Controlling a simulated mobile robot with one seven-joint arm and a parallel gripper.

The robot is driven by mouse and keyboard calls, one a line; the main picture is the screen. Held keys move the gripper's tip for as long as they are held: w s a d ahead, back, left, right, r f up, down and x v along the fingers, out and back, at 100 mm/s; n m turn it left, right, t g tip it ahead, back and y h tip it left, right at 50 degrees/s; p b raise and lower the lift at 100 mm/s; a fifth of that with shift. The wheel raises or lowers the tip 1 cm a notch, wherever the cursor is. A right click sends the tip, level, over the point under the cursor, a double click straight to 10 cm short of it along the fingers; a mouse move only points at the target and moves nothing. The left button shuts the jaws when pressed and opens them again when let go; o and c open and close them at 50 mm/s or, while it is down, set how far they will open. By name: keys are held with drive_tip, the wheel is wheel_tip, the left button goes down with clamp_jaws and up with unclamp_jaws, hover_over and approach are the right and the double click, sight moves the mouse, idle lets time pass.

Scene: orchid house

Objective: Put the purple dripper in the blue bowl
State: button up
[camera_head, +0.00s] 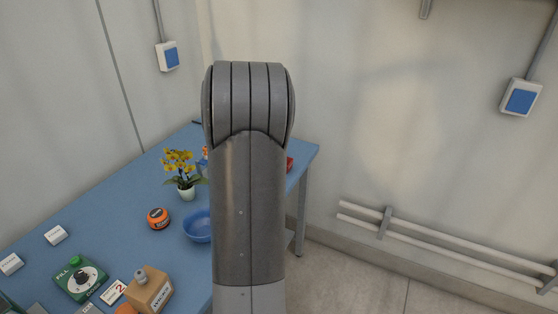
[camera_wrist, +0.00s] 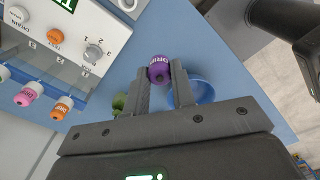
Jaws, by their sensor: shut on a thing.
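The purple dripper (camera_wrist: 158,69) is held between the fingertips of my gripper (camera_wrist: 160,79) in the wrist view, its printed side facing the camera. My gripper is shut on it. The blue bowl (camera_wrist: 204,91) is behind and to the right of the right finger, partly hidden by it. The bowl (camera_head: 196,227) also shows in the head view on the blue table, with its right side hidden by my arm. My gripper and the purple dripper are hidden in the head view. I cannot tell the dripper's height above the table.
A green dripper (camera_wrist: 119,103) is beside my left finger. A white panel (camera_wrist: 75,38) with knobs and several coloured drippers is at the left. On the table (camera_head: 118,217) are an orange tape measure (camera_head: 158,218), a potted yellow orchid (camera_head: 186,180), and a tan box (camera_head: 148,291).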

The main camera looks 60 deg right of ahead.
drive_tip(key=w+a+r+n, duration=0.1)
drive_tip(key=w+a+n, duration=0.25)
drive_tip(key=a, duration=0.45)
drive_tip(key=w+a+r+n, duration=0.1)
drive_tip(key=w+a+n, duration=0.2)
drive_tip(key=a+n, duration=0.3)
drive_tip(key=shift+m, duration=0.35)
drive_tip(key=shift+s+a+f, duration=0.1)
drive_tip(key=shift+a+f, duration=0.15)
drive_tip(key=shift+f, duration=1.6)
drive_tip(key=shift+a+f, duration=0.25)
drive_tip(key=shift+f, duration=1.65)
drive_tip(key=shift+s+a+f, duration=0.1)
drive_tip(key=shift+a+f, duration=0.15)
drive_tip(key=shift+f, duration=1.6)
drive_tip(key=o, duration=1)
drive_tip(key=shift+r, duration=0.15)
wheel_tip(320, 180, up, 7)
drive_tip(key=shift+f, duration=0.15)
